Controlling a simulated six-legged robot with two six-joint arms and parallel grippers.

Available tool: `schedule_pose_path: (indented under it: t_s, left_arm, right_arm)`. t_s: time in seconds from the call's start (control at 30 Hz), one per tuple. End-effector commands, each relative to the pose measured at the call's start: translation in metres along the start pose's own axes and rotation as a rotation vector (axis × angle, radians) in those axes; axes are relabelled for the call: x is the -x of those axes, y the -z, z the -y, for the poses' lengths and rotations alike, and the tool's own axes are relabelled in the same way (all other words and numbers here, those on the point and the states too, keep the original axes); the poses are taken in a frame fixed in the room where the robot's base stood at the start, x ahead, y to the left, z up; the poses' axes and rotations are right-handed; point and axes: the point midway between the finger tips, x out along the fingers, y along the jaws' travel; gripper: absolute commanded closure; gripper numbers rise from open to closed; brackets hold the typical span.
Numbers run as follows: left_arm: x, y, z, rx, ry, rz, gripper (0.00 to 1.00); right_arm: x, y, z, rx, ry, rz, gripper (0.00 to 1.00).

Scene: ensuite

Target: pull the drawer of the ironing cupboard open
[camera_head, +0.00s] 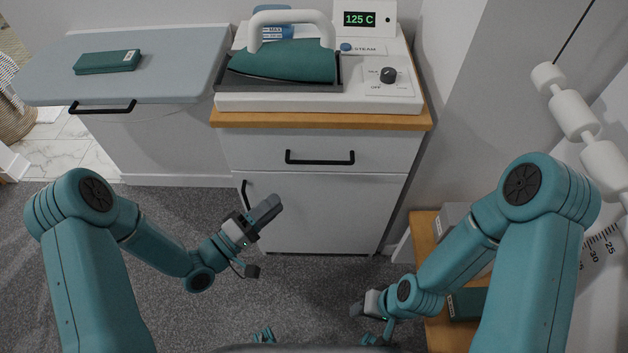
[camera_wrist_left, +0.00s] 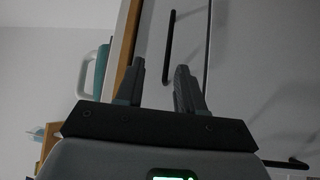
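The ironing cupboard (camera_head: 335,215) is white with a wooden top edge. Its drawer (camera_head: 250,148) is shut, flush above the door, with a black bar handle (camera_head: 320,158). My left gripper (camera_head: 272,208) is in front of the cupboard door, below and left of the drawer handle, touching nothing visible. In the left wrist view its two fingers (camera_wrist_left: 162,68) are apart with nothing between them. The drawer handle (camera_wrist_left: 168,48) shows beyond the fingertips there. My right gripper (camera_head: 358,310) is low, near the floor at the right; its fingers are too small to read.
A teal iron (camera_head: 285,60) and its station (camera_head: 310,102) stand on the cupboard. The door's black handle (camera_head: 246,196) is close to my left gripper. A grey ironing board (camera_head: 160,65) is at left, a low wooden shelf (camera_head: 424,228) at right. Carpet in front is clear.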

Motion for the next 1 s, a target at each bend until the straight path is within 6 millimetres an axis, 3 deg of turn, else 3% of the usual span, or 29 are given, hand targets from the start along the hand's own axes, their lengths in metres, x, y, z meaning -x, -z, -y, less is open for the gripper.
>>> schedule_pose_path:
  t_s: [0.1, 0.33, 0.8, 1.0]
  left_arm:
    - [0.005, 0.003, 0.018, 0.005, 0.008, -0.015, 0.62]
    - [-0.01, 0.006, 0.02, 0.004, 0.011, -0.02, 0.62]
    - [-0.114, 0.008, 0.02, 0.003, 0.01, -0.02, 0.62]
    - [-0.143, 0.008, 0.021, 0.004, 0.012, -0.022, 0.62]
  right_arm:
    - [-0.013, 0.001, -0.005, 0.0, 0.0, -0.001, 0.57]
    - [-0.012, 0.001, -0.004, 0.0, 0.0, -0.001, 0.57]
    - [-0.004, 0.0, -0.002, 0.0, 0.0, -0.001, 0.57]
    - [-0.003, 0.0, -0.001, 0.0, 0.0, -0.001, 0.57]
